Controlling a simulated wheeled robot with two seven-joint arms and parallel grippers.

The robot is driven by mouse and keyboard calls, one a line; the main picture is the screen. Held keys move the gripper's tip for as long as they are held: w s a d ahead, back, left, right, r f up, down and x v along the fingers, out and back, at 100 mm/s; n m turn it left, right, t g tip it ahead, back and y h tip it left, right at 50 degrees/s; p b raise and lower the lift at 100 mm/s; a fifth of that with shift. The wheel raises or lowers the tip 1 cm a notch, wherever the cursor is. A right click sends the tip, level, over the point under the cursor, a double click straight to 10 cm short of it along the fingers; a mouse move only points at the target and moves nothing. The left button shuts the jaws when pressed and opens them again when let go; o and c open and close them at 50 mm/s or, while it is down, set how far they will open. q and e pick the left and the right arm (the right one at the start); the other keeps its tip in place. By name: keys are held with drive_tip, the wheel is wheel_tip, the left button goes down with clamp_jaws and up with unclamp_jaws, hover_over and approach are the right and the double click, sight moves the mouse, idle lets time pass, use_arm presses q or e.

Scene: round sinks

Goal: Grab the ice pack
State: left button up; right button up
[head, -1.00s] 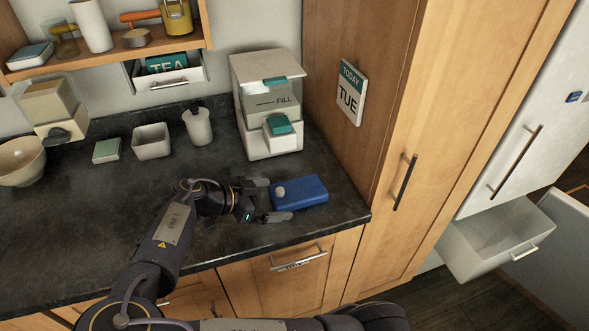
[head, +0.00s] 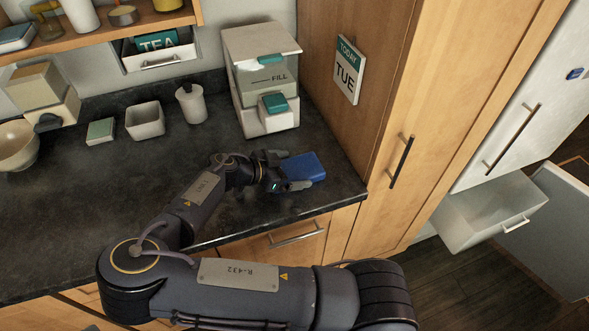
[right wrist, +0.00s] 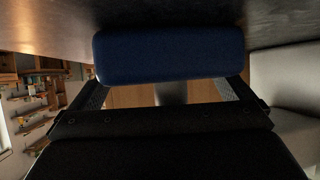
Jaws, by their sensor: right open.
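The ice pack is a dark blue block (head: 307,168) on the dark counter near its right end. My right gripper (head: 295,171) is open at the pack's left end, with one finger on the far side and one on the near side. In the right wrist view the blue pack (right wrist: 168,52) fills the space in front of the two spread fingers (right wrist: 160,92). Whether the fingers touch it I cannot tell. A grey cylindrical piece shows below the pack there. My left gripper is not in view.
A white dispenser (head: 262,75) marked FILL stands behind the pack. A white canister (head: 191,104), a small bin (head: 145,121) and a bowl (head: 18,145) stand to the left. A tall wooden cabinet (head: 440,90) closes off the right. The counter's front edge is close.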

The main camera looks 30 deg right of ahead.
drive_tip(key=c, duration=1.1)
